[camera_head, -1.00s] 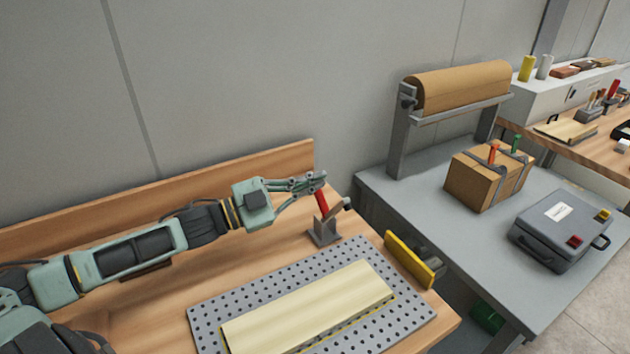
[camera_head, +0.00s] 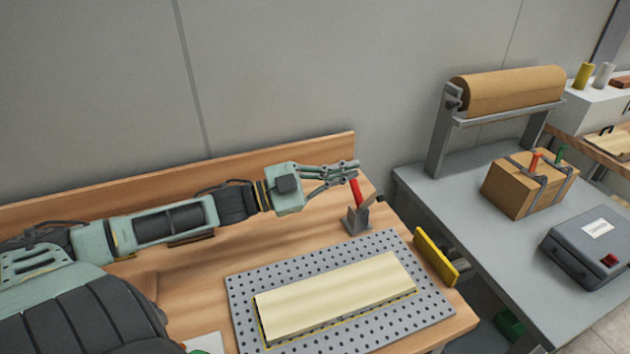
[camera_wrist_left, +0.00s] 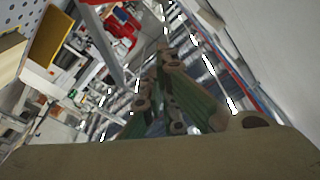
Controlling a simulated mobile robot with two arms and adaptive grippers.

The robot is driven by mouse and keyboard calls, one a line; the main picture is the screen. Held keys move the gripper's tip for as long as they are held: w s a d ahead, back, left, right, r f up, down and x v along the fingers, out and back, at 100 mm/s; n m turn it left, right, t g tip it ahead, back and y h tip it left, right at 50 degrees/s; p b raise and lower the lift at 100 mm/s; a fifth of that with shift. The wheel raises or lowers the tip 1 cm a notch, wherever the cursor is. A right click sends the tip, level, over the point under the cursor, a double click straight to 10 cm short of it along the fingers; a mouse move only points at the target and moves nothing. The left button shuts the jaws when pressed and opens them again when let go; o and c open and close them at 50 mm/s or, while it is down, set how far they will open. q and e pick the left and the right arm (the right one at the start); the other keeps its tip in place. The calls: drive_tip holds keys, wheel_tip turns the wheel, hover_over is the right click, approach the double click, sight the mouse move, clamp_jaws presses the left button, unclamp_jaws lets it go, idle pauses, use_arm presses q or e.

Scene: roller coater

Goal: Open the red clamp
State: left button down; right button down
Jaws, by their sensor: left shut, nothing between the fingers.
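A toggle clamp with a red handle (camera_head: 356,192) and a grey base (camera_head: 356,220) stands at the right end of the wooden bench. Its handle leans a little left of upright. My left gripper (camera_head: 354,169) reaches in from the left, with its fingertips at the handle's top. I cannot tell whether they touch. The fingers are shut and empty. In the left wrist view the fingers (camera_wrist_left: 165,75) point away, and a red part (camera_wrist_left: 118,25) shows beside them at upper left. My right gripper is not in view.
A perforated plate (camera_head: 432,301) bears a pale board (camera_head: 335,295), with a yellow-faced block (camera_head: 435,257) beside it. On the grey table, a cardboard box (camera_head: 510,190) carries a red-handled clamp (camera_head: 534,162) and a green-handled one. A grey case (camera_head: 590,245) stands nearby.

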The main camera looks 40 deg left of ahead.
use_arm(q)
drive_tip(key=v, duration=0.6)
drive_tip(key=shift+s+a+p, duration=0.2)
drive_tip(key=shift+a+p, duration=0.15)
drive_tip(key=shift+a, duration=0.15)
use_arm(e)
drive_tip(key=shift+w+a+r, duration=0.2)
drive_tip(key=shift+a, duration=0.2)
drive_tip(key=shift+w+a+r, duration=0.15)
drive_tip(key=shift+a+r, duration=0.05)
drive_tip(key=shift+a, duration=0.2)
